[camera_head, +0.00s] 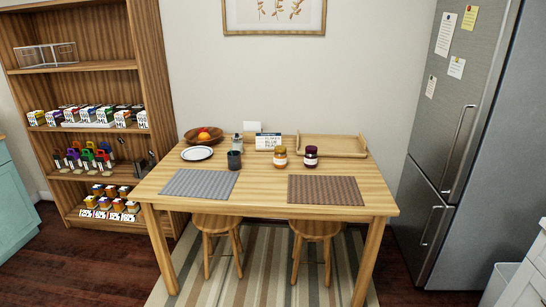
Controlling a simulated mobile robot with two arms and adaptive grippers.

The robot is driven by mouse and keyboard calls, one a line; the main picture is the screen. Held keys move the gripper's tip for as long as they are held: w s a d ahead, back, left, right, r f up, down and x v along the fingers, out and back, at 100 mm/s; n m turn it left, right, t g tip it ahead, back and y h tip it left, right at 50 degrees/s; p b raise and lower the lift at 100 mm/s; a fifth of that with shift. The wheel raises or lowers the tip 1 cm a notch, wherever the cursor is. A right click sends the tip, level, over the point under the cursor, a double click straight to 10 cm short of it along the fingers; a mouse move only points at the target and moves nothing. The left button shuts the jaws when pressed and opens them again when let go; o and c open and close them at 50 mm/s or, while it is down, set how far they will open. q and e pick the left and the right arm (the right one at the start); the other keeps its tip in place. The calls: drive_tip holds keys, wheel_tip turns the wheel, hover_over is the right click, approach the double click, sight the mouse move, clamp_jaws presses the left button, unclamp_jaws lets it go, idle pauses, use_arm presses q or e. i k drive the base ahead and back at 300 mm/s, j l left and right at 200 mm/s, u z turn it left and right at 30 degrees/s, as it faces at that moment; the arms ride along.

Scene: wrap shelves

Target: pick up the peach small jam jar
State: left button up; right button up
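A small jar with orange, peach-like contents (280,159) stands upright on the wooden table, right of the middle. A similar jar with dark purple contents (311,157) stands just to its right, a little apart. The labels are too small to read. Neither of my grippers shows in the head view.
The wooden table (265,198) also holds a grey placemat (200,183), a brown placemat (325,190), a dark cup (234,160), a plate (197,154), a fruit bowl (216,137) and a wooden tray (363,153). Stools (315,230) stand below. A shelf (95,66) is left, a fridge (437,190) right.

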sight(280, 159)
drive_tip(key=i+j+z, duration=0.1)
drive_tip(key=i+j, duration=0.25)
drive_tip(key=i, duration=0.15)
drive_tip(key=i+j, duration=0.4)
drive_tip(key=i+l+z, duration=0.05)
